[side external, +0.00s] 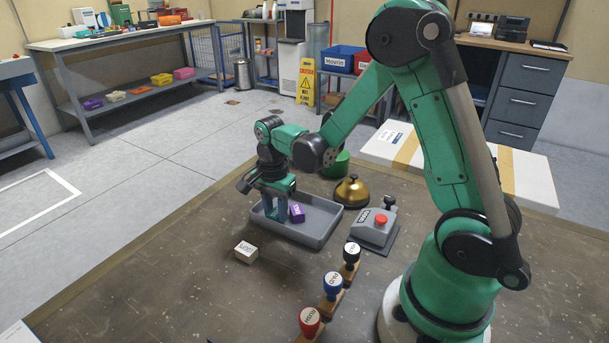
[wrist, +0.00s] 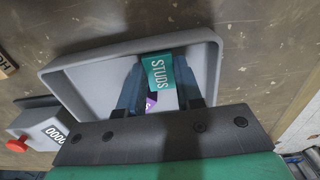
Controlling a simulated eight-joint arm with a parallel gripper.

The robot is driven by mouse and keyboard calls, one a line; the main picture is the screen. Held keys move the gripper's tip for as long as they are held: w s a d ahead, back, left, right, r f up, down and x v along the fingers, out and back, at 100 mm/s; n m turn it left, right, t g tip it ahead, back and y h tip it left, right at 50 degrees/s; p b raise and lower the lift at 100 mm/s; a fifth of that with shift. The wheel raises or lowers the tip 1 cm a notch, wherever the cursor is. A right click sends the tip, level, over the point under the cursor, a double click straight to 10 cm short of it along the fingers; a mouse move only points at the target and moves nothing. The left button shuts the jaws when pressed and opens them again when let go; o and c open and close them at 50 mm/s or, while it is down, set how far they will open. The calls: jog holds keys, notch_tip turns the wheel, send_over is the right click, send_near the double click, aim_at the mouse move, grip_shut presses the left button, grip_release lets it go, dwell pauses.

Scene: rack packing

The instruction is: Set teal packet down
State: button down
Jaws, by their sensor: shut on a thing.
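A teal packet labelled STUDS (wrist: 158,72) is held between the two fingers of my gripper (wrist: 161,84) in the wrist view. My gripper (side external: 273,207) is over the grey tray (side external: 327,231) in the side view, where the packet is hard to tell from the fingers. A purple packet (side external: 297,212) is in the tray beside my gripper. In the wrist view the purple packet (wrist: 151,104) is mostly hidden behind the teal packet and a finger. Whether the teal packet touches the tray floor cannot be told.
A grey device with a red button (side external: 375,227) and a brass bell (side external: 352,191) stand to the right of the tray. A small white box (side external: 246,252) lies in front of it. Several stamps (side external: 332,286) stand at the front right. The table left of the tray is clear.

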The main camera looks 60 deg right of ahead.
aim_at(276, 212)
jog(key=shift+f, duration=0.2)
jog(key=c, duration=0.6)
grip_release()
notch_tip(276, 212, up, 12)
jog(key=s+a+n+t, duration=0.2)
jog(key=n, duration=0.4)
jog(key=s+a+n+t, duration=0.1)
jog(key=a+n+t, duration=0.1)
jog(key=n, duration=0.3)
jog(key=s+a+n+t, duration=0.2)
jog(key=a+n+t, duration=0.1)
jog(key=n, duration=0.3)
jog(key=shift+s+a+r+n, duration=0.15)
jog(key=shift+s+r+n, duration=0.15)
jog(key=shift+s+r, duration=0.1)
